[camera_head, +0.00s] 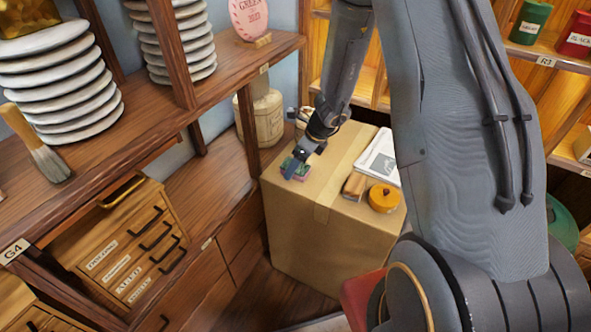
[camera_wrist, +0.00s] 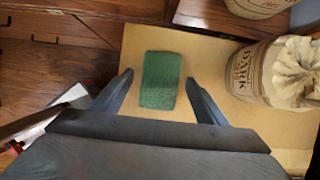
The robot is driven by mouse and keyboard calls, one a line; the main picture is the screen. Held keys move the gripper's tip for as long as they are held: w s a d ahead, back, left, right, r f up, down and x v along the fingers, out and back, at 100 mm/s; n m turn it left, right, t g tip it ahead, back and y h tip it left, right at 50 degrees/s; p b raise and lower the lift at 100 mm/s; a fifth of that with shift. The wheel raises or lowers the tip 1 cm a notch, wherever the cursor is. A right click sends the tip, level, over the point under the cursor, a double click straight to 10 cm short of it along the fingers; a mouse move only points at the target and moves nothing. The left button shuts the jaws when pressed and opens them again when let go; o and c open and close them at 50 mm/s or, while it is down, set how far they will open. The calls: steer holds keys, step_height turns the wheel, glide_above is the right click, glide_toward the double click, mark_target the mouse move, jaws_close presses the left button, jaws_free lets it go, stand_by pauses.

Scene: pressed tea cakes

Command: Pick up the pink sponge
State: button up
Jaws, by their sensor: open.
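In the wrist view only the green top of the sponge (camera_wrist: 160,82) shows, as an upright rectangle. My gripper (camera_head: 297,163) is at the sponge and partly covers it in the head view. In the wrist view my gripper (camera_wrist: 158,80) is open, with one finger on each side of the sponge and a gap to both sides. I cannot tell the fingers' height above the box.
A sack (camera_wrist: 265,75) stands right of the gripper in the wrist view.

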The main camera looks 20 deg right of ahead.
steer(key=shift+f, duration=0.2)
stand_by(0.5)
steer(key=c, duration=1.2)
steer(key=shift+r, duration=0.4)
step_height(320, 180, up, 10)
steer(key=p, duration=0.2)
steer(key=shift+f, duration=0.15)
